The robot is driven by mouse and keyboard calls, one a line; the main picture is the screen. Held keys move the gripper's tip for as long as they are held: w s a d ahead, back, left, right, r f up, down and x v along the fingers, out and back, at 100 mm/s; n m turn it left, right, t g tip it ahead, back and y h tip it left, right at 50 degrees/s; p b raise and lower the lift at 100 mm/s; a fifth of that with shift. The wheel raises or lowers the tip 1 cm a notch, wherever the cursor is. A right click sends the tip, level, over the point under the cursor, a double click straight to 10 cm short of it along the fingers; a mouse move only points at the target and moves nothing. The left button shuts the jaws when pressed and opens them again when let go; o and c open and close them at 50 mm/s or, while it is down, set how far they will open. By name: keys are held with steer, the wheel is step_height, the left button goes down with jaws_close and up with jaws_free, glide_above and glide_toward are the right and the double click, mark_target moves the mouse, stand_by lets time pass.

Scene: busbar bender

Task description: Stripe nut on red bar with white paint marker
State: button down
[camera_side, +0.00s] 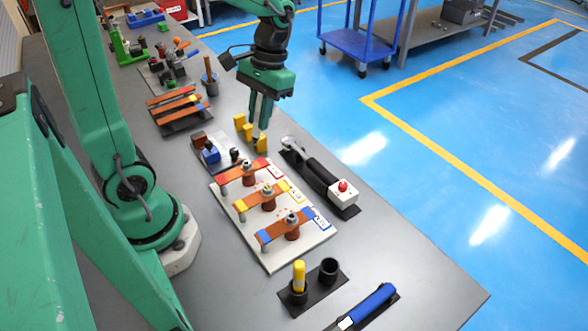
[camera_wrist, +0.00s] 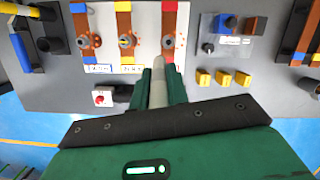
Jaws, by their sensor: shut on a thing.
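The red-marked copper bar (camera_side: 243,174) is the farthest of three on a white board. It carries a nut (camera_side: 248,166) on a stud, beside a red-edged card. In the wrist view this bar (camera_wrist: 169,20) is the rightmost, with its nut (camera_wrist: 168,42) just beyond my fingers. My gripper (camera_side: 262,112) is shut on a pale, whitish marker (camera_wrist: 158,90), which points toward that nut. The gripper also shows in the wrist view (camera_wrist: 160,78). The marker's tip appears raised and apart from the nut; the exact gap is unclear.
Yellow-marked (camera_side: 268,197) and blue-marked (camera_side: 280,231) bars lie nearer on the board. Yellow blocks (camera_side: 240,122) stand beyond it. A black-handled tool and red-button box (camera_side: 343,191) lie right. A yellow marker (camera_side: 299,274) stands in a cup beside an empty cup (camera_side: 329,268).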

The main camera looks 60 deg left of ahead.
steer(key=shift+s+a+r+g+h, duration=0.1)
steer(key=shift+s+a, duration=0.2)
steer(key=shift+a, duration=0.3)
steer(key=shift+s+a+r+g+h, duration=0.1)
steer(key=shift+s+a, duration=0.15)
steer(key=shift+a, duration=0.3)
steer(key=shift+s+a+g+h, duration=0.1)
steer(key=shift+s+a, duration=0.2)
steer(key=shift+a, duration=0.3)
steer(key=shift+f, duration=0.2)
steer(key=shift+f, duration=2.5)
steer(key=shift+d, duration=0.35)
steer(key=shift+f, duration=0.25)
steer(key=shift+d, duration=0.75)
stand_by(2.2)
